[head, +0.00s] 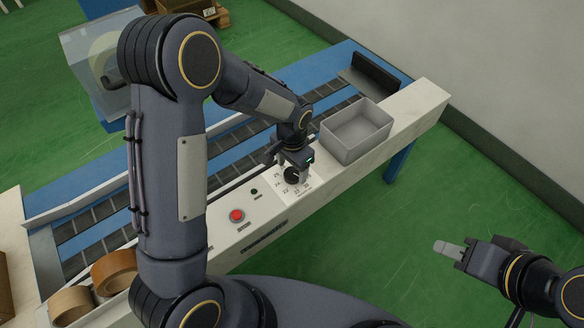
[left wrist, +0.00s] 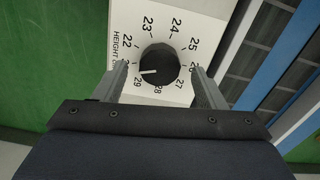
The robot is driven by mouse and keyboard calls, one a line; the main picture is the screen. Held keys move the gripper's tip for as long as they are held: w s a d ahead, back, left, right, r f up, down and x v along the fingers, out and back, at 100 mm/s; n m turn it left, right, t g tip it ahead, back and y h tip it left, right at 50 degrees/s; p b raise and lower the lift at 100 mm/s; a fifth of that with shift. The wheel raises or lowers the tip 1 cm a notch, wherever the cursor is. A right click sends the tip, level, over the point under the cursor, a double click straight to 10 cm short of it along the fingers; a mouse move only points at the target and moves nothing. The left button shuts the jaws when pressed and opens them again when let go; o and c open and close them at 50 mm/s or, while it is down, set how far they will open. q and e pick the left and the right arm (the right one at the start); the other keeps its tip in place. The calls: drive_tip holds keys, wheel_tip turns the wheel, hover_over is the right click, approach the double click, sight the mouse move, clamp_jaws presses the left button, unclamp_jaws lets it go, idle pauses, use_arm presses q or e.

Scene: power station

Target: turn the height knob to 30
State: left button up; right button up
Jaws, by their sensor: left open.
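The height knob (left wrist: 160,64) is a round black knob on a white dial plate with printed numbers. Its white pointer line aims left and slightly down in the left wrist view, near 29 and short of the partly hidden spot beyond it. The knob also shows in the head view (head: 292,176), under my left gripper. My left gripper (head: 291,167) is open, pointing down at the dial. In the left wrist view its fingers (left wrist: 160,72) stand on either side of the knob with visible gaps. My right gripper (head: 440,246) is away at the lower right, over the floor.
A red button (head: 236,215) and a small black knob (head: 254,191) sit on the white panel left of the dial. A grey open bin (head: 357,131) stands close to the right. A blue-edged roller conveyor (head: 225,146) runs behind. Tape rolls (head: 114,271) lie at lower left.

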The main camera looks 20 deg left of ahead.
sight(292, 173)
use_arm(q)
wheel_tip(292, 173, up, 6)
drive_tip(key=shift+r+p, duration=0.25)
drive_tip(key=shift+p, duration=0.2)
drive_tip(key=s+a+r+n+t+h, duration=0.1)
drive_tip(key=s+a+r+n, duration=0.15)
drive_tip(key=s+r, duration=0.3)
drive_tip(key=s+a+r+n+t+h, duration=0.1)
drive_tip(key=s+a+r+n+h, duration=0.1)
drive_tip(key=s+a+r, duration=0.3)
drive_tip(key=s+r+n+t, duration=0.3)
drive_tip(key=s+t, duration=0.1)
drive_tip(key=s, duration=0.8)
wheel_tip(292, 173, up, 14)
drive_tip(key=p, duration=1.3)
drive_tip(key=shift+w+f+h+p, duration=0.2)
drive_tip(key=shift+f+h+p, duration=0.1)
drive_tip(key=shift+h, duration=0.1)
drive_tip(key=shift+c, duration=0.4)
